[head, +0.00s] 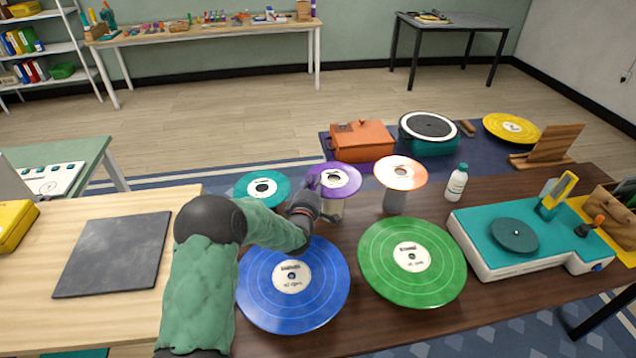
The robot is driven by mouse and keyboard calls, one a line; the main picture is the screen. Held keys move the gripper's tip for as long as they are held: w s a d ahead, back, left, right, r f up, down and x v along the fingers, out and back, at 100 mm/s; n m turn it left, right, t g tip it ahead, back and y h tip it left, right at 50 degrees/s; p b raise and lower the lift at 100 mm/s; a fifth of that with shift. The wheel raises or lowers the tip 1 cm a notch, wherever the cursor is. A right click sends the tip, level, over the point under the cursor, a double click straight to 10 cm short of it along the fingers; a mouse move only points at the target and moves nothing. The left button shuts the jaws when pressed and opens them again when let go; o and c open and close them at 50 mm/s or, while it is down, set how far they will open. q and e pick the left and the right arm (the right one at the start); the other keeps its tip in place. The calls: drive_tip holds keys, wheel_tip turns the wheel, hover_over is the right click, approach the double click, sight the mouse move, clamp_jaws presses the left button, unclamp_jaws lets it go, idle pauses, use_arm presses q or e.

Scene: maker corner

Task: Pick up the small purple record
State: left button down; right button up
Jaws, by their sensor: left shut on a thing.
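The small purple record (340,180) has a pale label and shows near the back edge of the dark wooden table, above a small pale stand (333,211). I cannot tell whether it still touches the stand. My left gripper (315,187) reaches in from the left and is shut on the record's left edge. The gripper hides part of that edge and of the stand. My right gripper is not in view.
A teal record (262,188) and an orange record (400,172) flank the purple one. Large blue (313,303) and green (412,260) records lie in front. A white bottle (456,183) and a teal turntable (515,235) stand to the right.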

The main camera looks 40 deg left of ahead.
use_arm(q)
drive_tip(key=r+p, duration=0.1)
drive_tip(key=r, duration=0.3)
drive_tip(key=shift+s+p, duration=0.4)
drive_tip(key=s+d+r+p, duration=0.1)
drive_tip(key=s+r+p, duration=0.1)
drive_tip(key=s+r, duration=0.2)
drive_tip(key=s+d+r+p, duration=0.1)
drive_tip(key=s+r, duration=0.3)
drive_tip(key=s, duration=0.5)
drive_tip(key=shift+r+p, duration=0.25)
drive_tip(key=shift+p, duration=0.45)
